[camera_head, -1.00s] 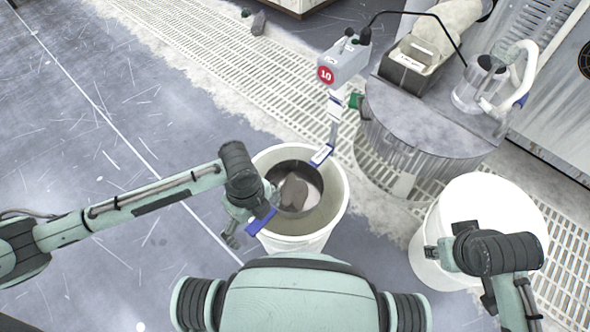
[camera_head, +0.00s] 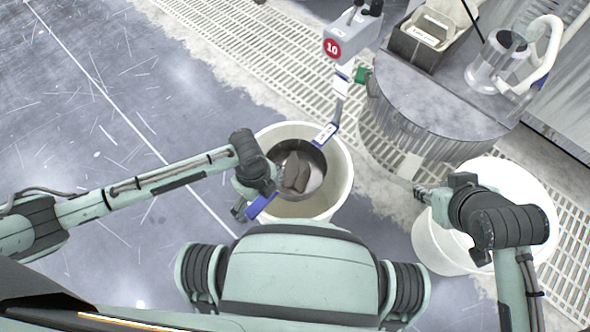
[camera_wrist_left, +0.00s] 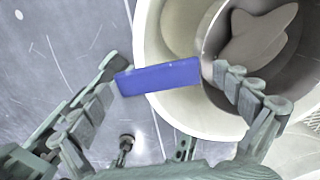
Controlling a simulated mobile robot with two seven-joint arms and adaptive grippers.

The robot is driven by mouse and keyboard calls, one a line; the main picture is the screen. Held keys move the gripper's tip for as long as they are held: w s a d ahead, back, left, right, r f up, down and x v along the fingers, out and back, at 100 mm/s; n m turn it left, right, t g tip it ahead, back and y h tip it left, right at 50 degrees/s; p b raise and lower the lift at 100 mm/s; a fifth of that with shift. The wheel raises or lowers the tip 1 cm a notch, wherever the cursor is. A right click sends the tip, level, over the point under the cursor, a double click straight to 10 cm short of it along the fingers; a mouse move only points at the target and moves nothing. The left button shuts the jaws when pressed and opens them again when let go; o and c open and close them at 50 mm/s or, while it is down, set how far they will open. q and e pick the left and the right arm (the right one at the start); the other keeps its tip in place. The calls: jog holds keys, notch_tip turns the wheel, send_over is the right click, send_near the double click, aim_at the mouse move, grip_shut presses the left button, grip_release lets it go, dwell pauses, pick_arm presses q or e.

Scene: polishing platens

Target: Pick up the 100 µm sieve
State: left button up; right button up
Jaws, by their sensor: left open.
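A round, dark-walled sieve (camera_head: 312,157) sits inside a white bucket (camera_head: 344,180); I cannot read a mesh size on it. A grey-brown lump (camera_head: 297,172) lies in it. A blue tab (camera_head: 261,206) sticks out over the near-left rim, and a blue-and-white tab (camera_head: 325,134) is at the far rim. My left gripper (camera_head: 246,205) is at the bucket's left rim, open. In the left wrist view the blue tab (camera_wrist_left: 158,77) lies between its spread fingers, with the sieve (camera_wrist_left: 218,32) beyond. My right gripper (camera_head: 424,193) is over the right bucket; its fingers are unclear.
Another white bucket (camera_head: 430,245) stands at right under my right arm. Behind is a round metal drum (camera_head: 430,105) with a metal pitcher (camera_head: 497,62) and an open box (camera_head: 424,38) on it. A grey device marked 10 (camera_head: 350,38) stands behind the sieve. Floor at left is clear.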

pick_arm(q)
jog(key=shift+c, duration=0.2)
jog(key=c, duration=1.5)
